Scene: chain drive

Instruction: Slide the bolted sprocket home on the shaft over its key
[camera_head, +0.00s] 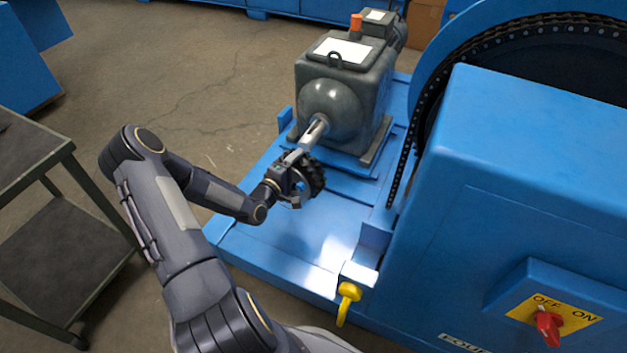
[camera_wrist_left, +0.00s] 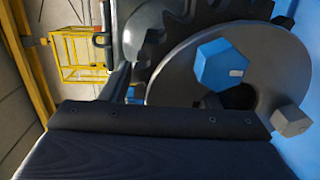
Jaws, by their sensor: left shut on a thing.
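The dark toothed sprocket (camera_head: 314,177) is held in my left gripper (camera_head: 288,186) near the free end of the shaft (camera_head: 313,134). In the left wrist view the sprocket's teeth (camera_wrist_left: 168,48) frame a grey hub with a blue bolt head (camera_wrist_left: 222,66) and a grey bolt head (camera_wrist_left: 292,121). The dark bore shows partly below the blue bolt. The shaft sticks out of the grey gearbox (camera_head: 345,87), with a slot-like mark along its top. I cannot tell whether the sprocket is around the shaft. The gripper's fingertips are mostly hidden. My right gripper is out of view.
A blue machine housing (camera_head: 520,170) with a large chain wheel and chain (camera_head: 408,150) stands close on the right. A yellow hook-like part (camera_head: 347,298) is at the blue base's front. A table (camera_head: 30,150) stands left. Open floor lies behind my left arm.

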